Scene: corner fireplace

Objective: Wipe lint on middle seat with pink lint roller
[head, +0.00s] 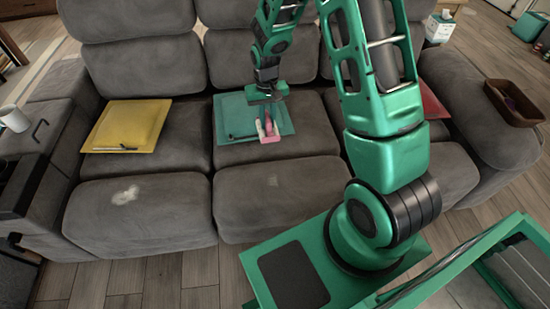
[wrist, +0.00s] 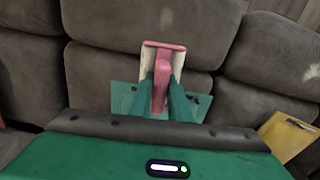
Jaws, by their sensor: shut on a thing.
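My gripper (head: 266,120) is shut on the pink lint roller (head: 269,137), over the teal tray on the middle seat. In the wrist view, the roller's pink handle (wrist: 160,88) is between my two teal fingers (wrist: 167,100), with the pink and white head beyond them. The middle seat (head: 310,190) is grey and has a small pale pinkish mark (head: 272,181) near its front; I cannot tell whether it is lint. The roller appears raised, but its exact height is unclear. In the wrist view it covers part of the seat.
A teal tray (head: 285,112) with a dark pen-like item lies on the middle seat. A yellow tray (head: 125,122) with a similar item and a white lint patch (head: 124,195) are on the left seat. A red tray (head: 432,104) is partly hidden by my arm. A brown basket (head: 513,103) sits on the right armrest.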

